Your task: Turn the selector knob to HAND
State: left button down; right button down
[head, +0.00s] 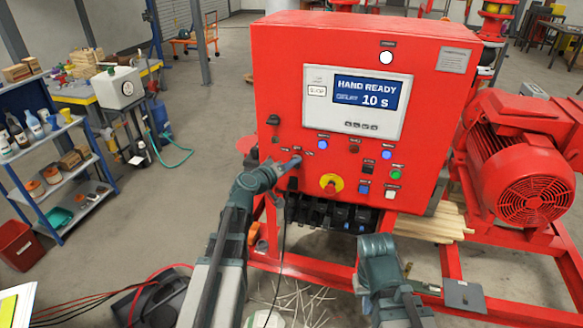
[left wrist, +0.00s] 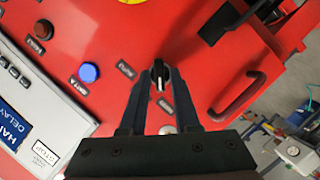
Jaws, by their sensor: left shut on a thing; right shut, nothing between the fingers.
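The selector knob (left wrist: 160,72) is small and black with a pale pointer mark, on the red panel of the control cabinet (head: 275,70). In the left wrist view it sits between the fingertips of my left gripper (left wrist: 160,82), which is shut on it. Small dark labels lie beside the knob; I cannot read which one the pointer faces. In the head view my left gripper (head: 292,161) reaches the panel's lower left and hides the knob. My right gripper (head: 377,243) is below the panel, shut and clear of it; its fingertips are hard to make out.
The display (head: 370,93) reads HAND READY with a delay of 10 s. A blue lamp (left wrist: 89,73) is near the knob. A red emergency button (head: 330,184) on yellow and several other buttons are to the right. A red handle (left wrist: 240,95) sticks out beside the knob.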

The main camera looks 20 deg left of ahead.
jog(key=shift+f, duration=0.2)
dwell(0.5)
pick_arm(q)
jog(key=c, duration=0.9)
grip_release()
jog(key=shift+s, duration=0.15)
pick_arm(e)
jog(key=shift+r, duration=0.1)
